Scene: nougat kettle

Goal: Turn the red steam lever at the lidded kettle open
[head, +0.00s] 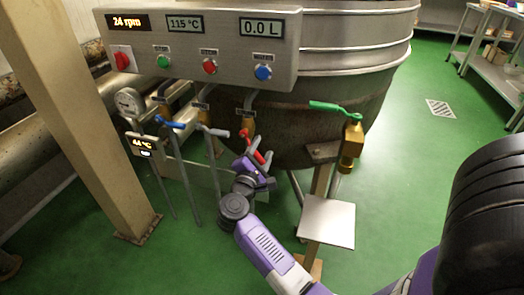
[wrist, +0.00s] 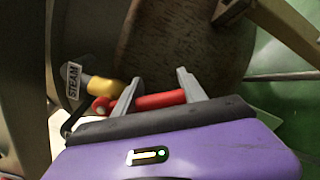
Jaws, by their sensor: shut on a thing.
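The red steam lever (wrist: 160,100) lies crosswise between my fingers in the wrist view, beside a yellow valve body with a STEAM tag (wrist: 72,78). In the head view the red lever (head: 254,144) shows just above my gripper (head: 264,162), below the control panel, and is partly hidden by it. My gripper (wrist: 160,82) is shut on the lever, one grey finger on each side. The kettle (head: 345,75) stands behind, its dark lower wall close beyond my fingers. Its lid is out of view.
The control panel (head: 200,50) hangs above, reading 24 rpm, 115 °C and 0.0 L. A blue lever (head: 170,122) is to the left, a green-handled brass valve (head: 351,145) to the right. A square plate (head: 327,222) and a beige post (head: 75,120) flank my arm.

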